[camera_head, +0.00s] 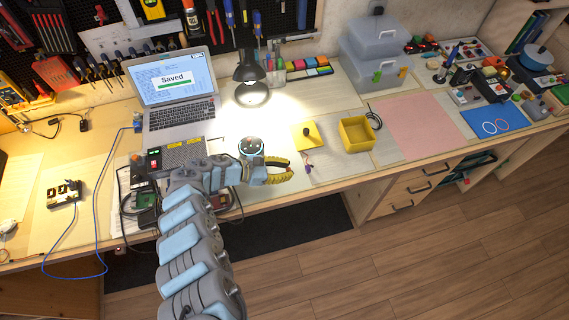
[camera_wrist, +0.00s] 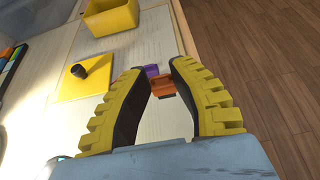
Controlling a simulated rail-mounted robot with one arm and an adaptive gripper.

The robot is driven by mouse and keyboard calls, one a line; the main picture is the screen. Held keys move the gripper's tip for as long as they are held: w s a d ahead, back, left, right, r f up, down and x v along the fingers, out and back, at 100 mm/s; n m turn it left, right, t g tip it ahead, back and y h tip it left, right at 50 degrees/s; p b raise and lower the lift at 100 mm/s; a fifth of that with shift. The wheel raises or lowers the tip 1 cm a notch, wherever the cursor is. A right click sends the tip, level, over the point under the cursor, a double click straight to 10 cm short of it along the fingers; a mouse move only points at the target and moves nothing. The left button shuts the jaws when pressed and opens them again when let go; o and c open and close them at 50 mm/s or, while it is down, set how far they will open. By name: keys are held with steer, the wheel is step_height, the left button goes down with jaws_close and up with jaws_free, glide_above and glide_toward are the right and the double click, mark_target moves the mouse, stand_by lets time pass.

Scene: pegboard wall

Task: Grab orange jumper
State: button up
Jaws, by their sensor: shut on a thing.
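The orange jumper (camera_wrist: 164,88) is a small orange block between my fingertips in the wrist view. A small purple piece (camera_wrist: 150,71) lies just beyond it; whether they touch is unclear. My gripper (camera_wrist: 159,72) has yellow ridged fingers with dark inner pads, curved in toward the orange jumper and shut on it. In the head view my gripper (camera_head: 289,169) is low over the front part of the bench. The purple piece (camera_head: 308,169) shows just right of the fingertips there. The exact contact on the orange jumper is too small to see clearly.
A yellow lid (camera_head: 307,135) with a dark knob and an open yellow box (camera_head: 355,135) stand behind and right. A laptop (camera_head: 175,90), a lamp (camera_head: 251,75) and a round dark device (camera_head: 250,147) are nearby. The pink mat (camera_head: 418,125) is clear.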

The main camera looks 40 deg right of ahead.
steer(key=s+a+r+p, duration=0.5)
steer(key=s+r, duration=0.1)
steer(key=s, duration=0.3)
steer(key=shift+s+a+r, duration=0.3)
steer(key=shift+s+a, duration=0.05)
